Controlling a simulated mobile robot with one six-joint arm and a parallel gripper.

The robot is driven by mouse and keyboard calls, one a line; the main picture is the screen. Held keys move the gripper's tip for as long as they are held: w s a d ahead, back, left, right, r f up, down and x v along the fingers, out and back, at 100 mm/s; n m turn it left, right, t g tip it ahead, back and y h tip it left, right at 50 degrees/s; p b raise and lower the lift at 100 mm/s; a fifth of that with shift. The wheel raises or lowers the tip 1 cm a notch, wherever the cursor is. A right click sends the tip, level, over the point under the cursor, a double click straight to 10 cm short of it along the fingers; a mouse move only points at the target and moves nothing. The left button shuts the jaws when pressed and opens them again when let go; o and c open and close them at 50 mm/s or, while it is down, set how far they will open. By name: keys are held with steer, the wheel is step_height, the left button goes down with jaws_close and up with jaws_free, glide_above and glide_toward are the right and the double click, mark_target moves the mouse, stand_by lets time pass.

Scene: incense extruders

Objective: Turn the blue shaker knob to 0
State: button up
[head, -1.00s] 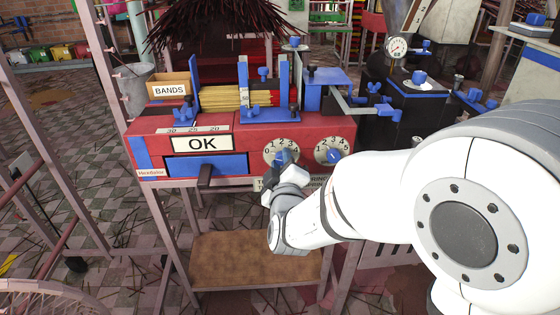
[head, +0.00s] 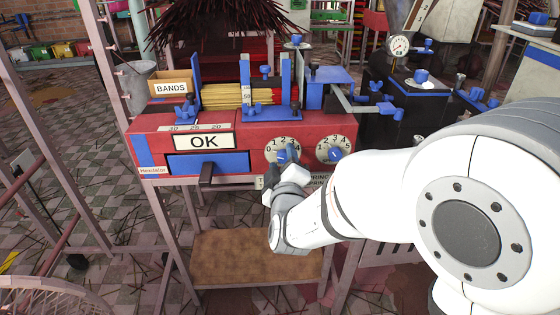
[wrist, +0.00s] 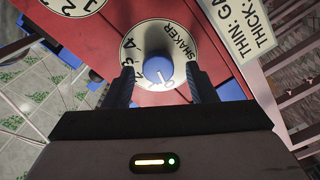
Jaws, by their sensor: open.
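The blue shaker knob (wrist: 158,69) sits on a round white dial (wrist: 150,42) marked SHAKER, on the front of the red machine. In the wrist view my gripper (wrist: 160,74) is open, with one dark finger on each side of the knob and a visible gap to each. A pale pointer mark on the knob faces the lower side of the picture; the digit it meets is hard to read. In the head view the knob (head: 283,156) is on the left of two dials, partly hidden behind my gripper (head: 287,158).
A second dial with a blue knob (head: 335,155) is close to the right of the shaker dial. An OK sign (head: 203,142) and a blue drawer with a dark handle (head: 206,172) are to the left. A printed label (wrist: 240,35) hangs beside the dial.

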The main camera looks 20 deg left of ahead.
steer(key=p+v, duration=0.1)
steer(key=v, duration=0.6)
steer(key=shift+s, duration=0.3)
steer(key=shift+d, duration=0.1)
steer(key=w+d+r+m+g+h+p, duration=0.2)
steer(key=d+r+m+g+p, duration=0.15)
steer(key=d+r+p, duration=0.35)
steer(key=w+d+r+m+g+h+p, duration=0.2)
steer(key=d+r+m+g+p, duration=0.15)
steer(key=d+r+p, duration=0.45)
steer(key=s+d+r+m+g+h+p, duration=0.1)
steer(key=s+d+r+m+g+p, duration=0.1)
steer(key=d, duration=0.5)
steer(key=s+d+r+m+g+h+p, duration=0.2)
steer(key=s+d+r+m+p, duration=0.2)
steer(key=s+d+p, duration=0.2)
steer(key=s+d+r+m+g+h+p, duration=0.1)
steer(key=s+d+r+m+g+p, duration=0.1)
steer(key=d, duration=0.6)
steer(key=s+r+m+p, duration=0.1)
steer(key=s+p, duration=0.1)
steer(key=s, duration=0.1)
steer(key=shift+s+m+h, duration=0.25)
steer(key=shift+m+h, duration=0.05)
steer(key=shift+h, duration=0.1)
steer(key=shift+c, duration=1.6)
